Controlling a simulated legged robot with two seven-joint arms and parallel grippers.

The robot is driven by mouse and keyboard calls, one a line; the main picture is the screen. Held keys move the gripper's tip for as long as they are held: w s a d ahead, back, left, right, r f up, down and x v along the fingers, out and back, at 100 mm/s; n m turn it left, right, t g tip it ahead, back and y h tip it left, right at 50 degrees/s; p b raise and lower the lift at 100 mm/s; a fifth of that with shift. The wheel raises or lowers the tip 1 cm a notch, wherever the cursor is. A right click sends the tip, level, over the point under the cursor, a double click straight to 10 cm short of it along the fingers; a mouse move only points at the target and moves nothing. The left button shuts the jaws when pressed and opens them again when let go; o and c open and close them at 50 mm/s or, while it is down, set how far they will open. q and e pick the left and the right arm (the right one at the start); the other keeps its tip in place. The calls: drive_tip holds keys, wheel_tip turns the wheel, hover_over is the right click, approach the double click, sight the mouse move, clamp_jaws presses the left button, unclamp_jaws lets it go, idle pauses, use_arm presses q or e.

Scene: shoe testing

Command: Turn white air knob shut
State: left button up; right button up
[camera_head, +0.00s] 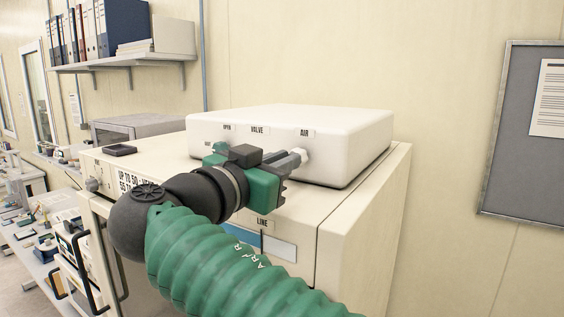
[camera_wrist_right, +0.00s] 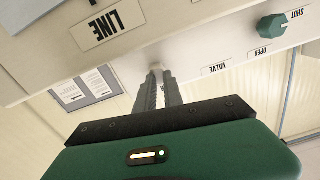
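The white air knob (camera_head: 303,154) sticks out from the front of the white box (camera_head: 330,119), under the AIR label. My right gripper (camera_head: 294,158) reaches it from the left in the head view. In the right wrist view its two fingers (camera_wrist_right: 157,76) are close together, with the tips at the pale knob and only a narrow gap between them. The fingers hide most of the knob, so its turn angle cannot be read. My left gripper is not in view.
A green valve knob (camera_wrist_right: 272,27) with OPEN and SHUT labels sits on the same panel. The white box stands on a cream cabinet (camera_head: 361,205) with a LINE label. A small dark tray (camera_head: 120,150) lies to the left. A grey board (camera_head: 518,135) hangs at right.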

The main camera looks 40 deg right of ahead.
drive_tip(key=o, duration=0.5)
drive_tip(key=shift+w+f, duration=0.15)
drive_tip(key=shift+w, duration=0.1)
drive_tip(key=shift+c, duration=0.2)
drive_tip(key=shift+o, duration=0.8)
drive_tip(key=shift+s+d, duration=0.1)
drive_tip(key=shift+s, duration=0.1)
